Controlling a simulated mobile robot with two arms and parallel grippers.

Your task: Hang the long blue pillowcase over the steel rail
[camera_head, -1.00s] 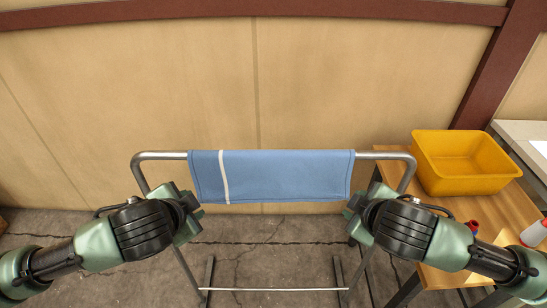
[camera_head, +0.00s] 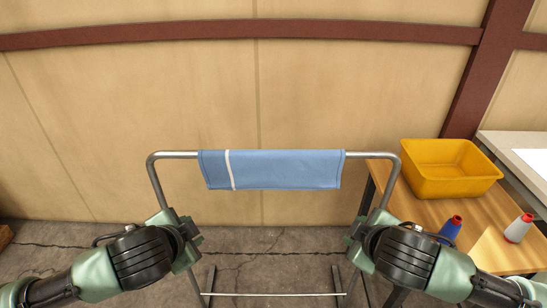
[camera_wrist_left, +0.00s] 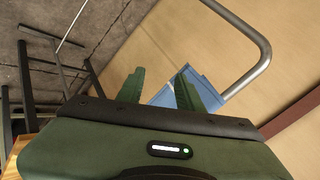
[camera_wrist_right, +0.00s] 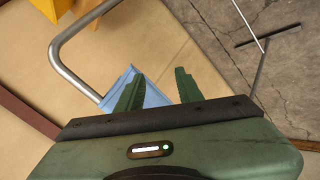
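The blue pillowcase (camera_head: 285,170), with a white stripe near its left end, hangs draped over the top bar of the steel rail (camera_head: 373,155). Its front flap hangs down; the back side is hidden. My left gripper (camera_head: 192,232) is below and left of the cloth, apart from it. In the left wrist view its fingers (camera_wrist_left: 158,88) are spread, with the pillowcase (camera_wrist_left: 206,83) beyond them. My right gripper (camera_head: 352,230) is below and right of the cloth. In the right wrist view its fingers (camera_wrist_right: 158,90) are spread and empty, with the pillowcase (camera_wrist_right: 125,86) behind one finger.
A tan wall (camera_head: 150,100) stands behind the rail. Cracked floor shows below.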

